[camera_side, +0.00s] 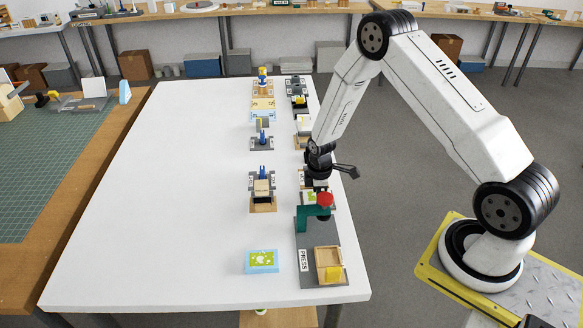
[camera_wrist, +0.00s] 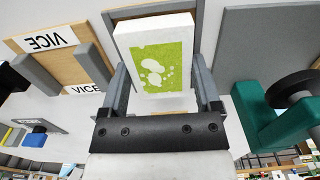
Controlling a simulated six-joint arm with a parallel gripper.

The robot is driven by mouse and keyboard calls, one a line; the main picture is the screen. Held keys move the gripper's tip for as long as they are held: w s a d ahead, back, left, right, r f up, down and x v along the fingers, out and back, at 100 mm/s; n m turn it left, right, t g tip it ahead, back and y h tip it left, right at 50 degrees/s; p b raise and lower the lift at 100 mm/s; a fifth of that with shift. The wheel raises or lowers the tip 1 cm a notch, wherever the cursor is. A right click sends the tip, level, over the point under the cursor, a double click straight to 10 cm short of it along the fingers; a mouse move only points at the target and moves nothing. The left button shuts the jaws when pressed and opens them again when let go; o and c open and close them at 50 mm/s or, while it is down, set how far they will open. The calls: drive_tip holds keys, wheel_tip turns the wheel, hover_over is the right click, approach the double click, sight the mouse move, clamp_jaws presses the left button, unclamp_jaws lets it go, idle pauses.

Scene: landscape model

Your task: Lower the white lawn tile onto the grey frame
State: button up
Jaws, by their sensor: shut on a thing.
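The white lawn tile (camera_wrist: 180,28), a white block with a green face and white blotches, is between the fingers of my gripper (camera_wrist: 159,72) in the wrist view. The gripper is shut on it. Grey bars of the grey frame (camera_wrist: 124,13) show just beyond the tile, partly hidden by it; I cannot tell whether the tile touches the frame. In the side view my gripper (camera_side: 317,182) is low over the right-hand row of stations, behind the green press. A bit of the tile's green face shows below it, mostly hidden.
The green press (camera_side: 308,214) with a red knob stands close in front of the gripper. A wooden tray (camera_side: 329,257) is nearer. A vice station (camera_side: 262,188) stands to the left. A blue block with a green face (camera_side: 262,262) lies front left. The table's left half is clear.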

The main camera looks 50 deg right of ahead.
idle(0.3)
drive_tip(key=o, duration=0.7)
drive_tip(key=shift+r, duration=0.1)
drive_tip(key=shift+r, duration=3.4)
